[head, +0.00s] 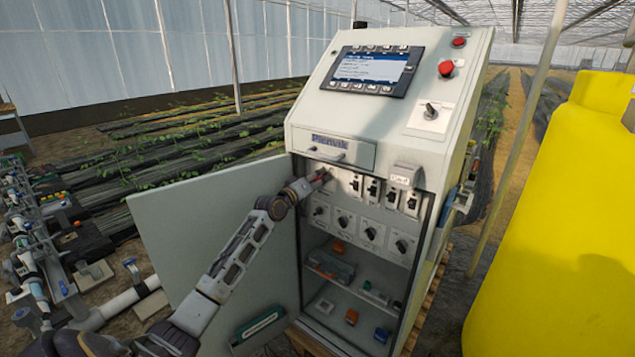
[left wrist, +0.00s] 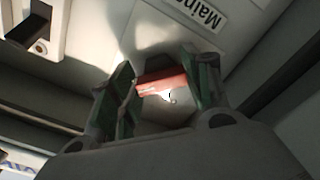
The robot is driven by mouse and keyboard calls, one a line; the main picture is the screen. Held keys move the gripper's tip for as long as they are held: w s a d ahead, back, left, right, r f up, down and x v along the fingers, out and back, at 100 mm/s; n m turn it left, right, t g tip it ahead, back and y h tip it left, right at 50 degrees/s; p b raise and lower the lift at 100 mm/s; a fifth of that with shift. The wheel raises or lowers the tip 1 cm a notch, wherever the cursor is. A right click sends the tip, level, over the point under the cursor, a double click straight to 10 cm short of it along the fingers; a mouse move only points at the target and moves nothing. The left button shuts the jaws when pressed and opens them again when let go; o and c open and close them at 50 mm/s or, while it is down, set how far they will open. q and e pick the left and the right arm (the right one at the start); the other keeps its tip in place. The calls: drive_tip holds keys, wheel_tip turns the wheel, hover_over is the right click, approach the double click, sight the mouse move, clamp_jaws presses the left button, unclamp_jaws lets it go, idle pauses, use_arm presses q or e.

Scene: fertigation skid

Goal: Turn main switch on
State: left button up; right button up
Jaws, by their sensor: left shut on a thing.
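The control cabinet (head: 385,100) stands in the middle of the head view with its lower door (head: 205,215) swung open to the left. My left gripper (head: 322,177) reaches into the upper left of the open compartment, at the left end of the top switch row. In the left wrist view the fingers (left wrist: 160,95) are closed on a red switch handle (left wrist: 162,82), the main switch. A label reading "Main" (left wrist: 200,14) is beside it, partly cut off. In the head view the gripper mostly hides this switch. My right gripper is not in view.
More black switches (head: 391,195) are close to the right of the gripper, with several rotary knobs (head: 370,233) below. A display (head: 366,70) and red button (head: 446,68) are on the upper panel. A yellow tank (head: 560,210) stands at right, pipes (head: 95,315) at left.

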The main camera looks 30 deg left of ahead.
use_arm(q)
drive_tip(key=shift+f, duration=0.2)
drive_tip(key=o, duration=0.9)
drive_tip(key=shift+c, duration=0.2)
drive_tip(key=shift+o, duration=0.7)
drive_tip(key=shift+r, duration=0.1)
drive_tip(key=shift+s, duration=0.15)
drive_tip(key=s, duration=1.1)
drive_tip(key=shift+s+a, duration=0.3)
drive_tip(key=shift+a, duration=0.15)
